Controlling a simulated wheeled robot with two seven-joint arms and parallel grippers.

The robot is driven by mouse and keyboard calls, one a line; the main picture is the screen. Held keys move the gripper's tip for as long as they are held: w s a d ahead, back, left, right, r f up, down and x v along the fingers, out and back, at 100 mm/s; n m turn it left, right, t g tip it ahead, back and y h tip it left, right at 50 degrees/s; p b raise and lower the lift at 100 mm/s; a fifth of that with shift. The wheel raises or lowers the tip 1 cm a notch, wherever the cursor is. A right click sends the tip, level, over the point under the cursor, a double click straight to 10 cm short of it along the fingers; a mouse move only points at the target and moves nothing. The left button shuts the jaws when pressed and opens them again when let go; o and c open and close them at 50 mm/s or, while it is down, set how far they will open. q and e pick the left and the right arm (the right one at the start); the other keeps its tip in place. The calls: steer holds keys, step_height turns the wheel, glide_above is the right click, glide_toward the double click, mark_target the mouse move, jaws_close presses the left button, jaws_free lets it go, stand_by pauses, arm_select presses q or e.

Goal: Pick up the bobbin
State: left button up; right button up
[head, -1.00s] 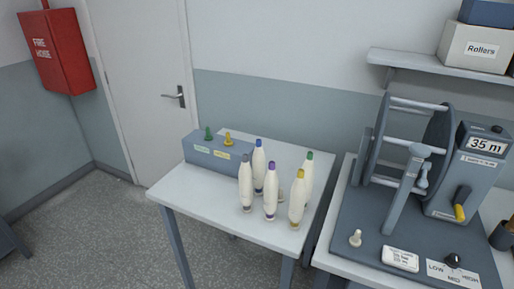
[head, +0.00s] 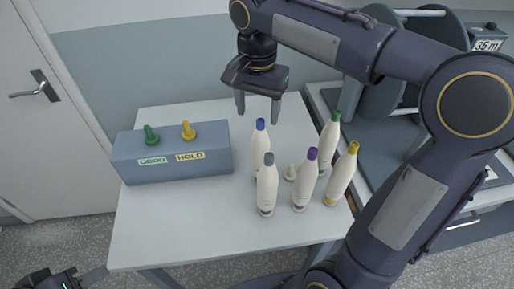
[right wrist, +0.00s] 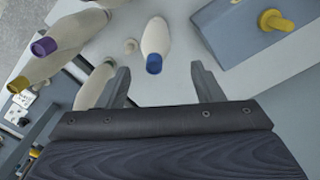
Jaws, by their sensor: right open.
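Several white bobbins stand upright on the table (head: 150,235), told apart by their tops: blue (head: 260,150), grey (head: 267,190), purple (head: 304,184), green (head: 329,142) and yellow (head: 341,178). My right gripper (head: 258,116) is open and empty, fingers pointing down, above and just behind the blue-topped bobbin. In the right wrist view, the blue-topped bobbin (right wrist: 156,38) lies ahead of the open fingers (right wrist: 164,86), apart from them. The purple-topped bobbin (right wrist: 72,30) is further left. My left gripper (head: 45,281) is at the bottom left corner; its fingers are out of view.
A small white peg (head: 290,172) stands among the bobbins. A grey box (head: 172,165) marked GOOD and HOLD, with a green peg (head: 151,135) and a yellow peg (head: 188,131), sits on the left. A winding machine (head: 400,90) stands right, partly behind my arm. The front left tabletop is clear.

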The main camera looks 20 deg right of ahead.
mark_target(260, 121)
steer(key=f, duration=0.5)
steer(key=shift+s+d+f, duration=0.25)
steer(key=shift+f, duration=0.1)
jaws_close()
